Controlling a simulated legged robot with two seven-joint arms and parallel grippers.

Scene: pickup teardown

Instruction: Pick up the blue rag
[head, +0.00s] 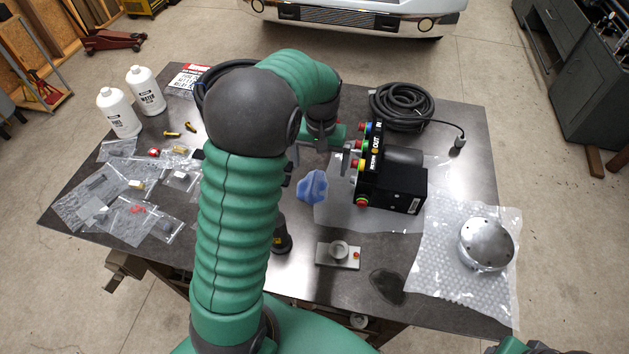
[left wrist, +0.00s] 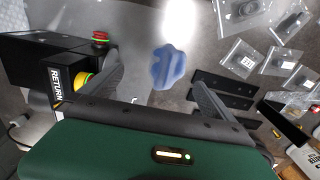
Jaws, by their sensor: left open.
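The blue rag (head: 312,186) lies crumpled on the dark metal table, left of the black box with coloured ports. My left gripper (head: 319,166) is over the table just beyond the rag, partly hidden by its own arm. In the left wrist view the rag (left wrist: 168,67) shows between and ahead of the two spread fingers of the left gripper (left wrist: 155,72), with nothing held. The gap between fingers and rag is hard to judge. My right gripper is not in view.
The black box (head: 405,187) stands close right of the rag on a clear plastic sheet. A coiled black cable (head: 402,106), a round metal part (head: 486,244) on bubble wrap, a small grey block (head: 338,257), two white bottles (head: 118,112) and several bagged parts surround it.

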